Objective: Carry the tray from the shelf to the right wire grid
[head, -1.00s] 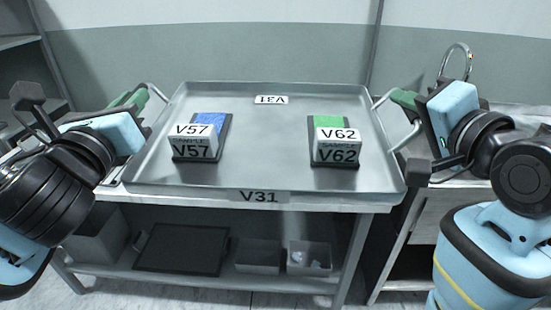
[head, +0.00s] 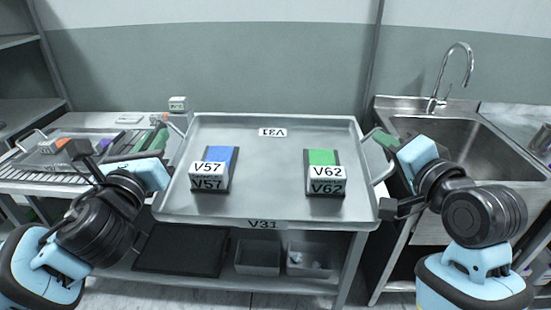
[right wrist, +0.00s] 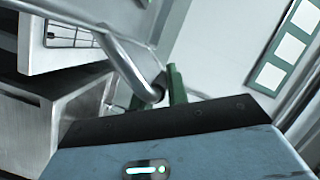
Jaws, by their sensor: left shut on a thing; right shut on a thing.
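The metal tray V31 (head: 270,150) is held level in front of me by its two side handles. On it stand a blue-topped block labelled V57 (head: 208,170) on the left and a green-topped block labelled V62 (head: 325,172) on the right, each on a dark base. My left gripper (head: 160,138) is shut on the left handle. My right gripper (head: 384,138) is shut on the right handle; its green fingers (right wrist: 172,85) meet the bent handle bar (right wrist: 128,62) in the right wrist view. A wire grid (head: 35,188) shows at the left, partly covered; I cannot tell which grid it is.
A table with a loaded tray (head: 50,162) and a small grey device (head: 178,104) is at the left. A sink (head: 440,130) with a tall tap is at the right. A lower shelf below the held tray bears a black panel (head: 180,250) and grey bins (head: 258,258).

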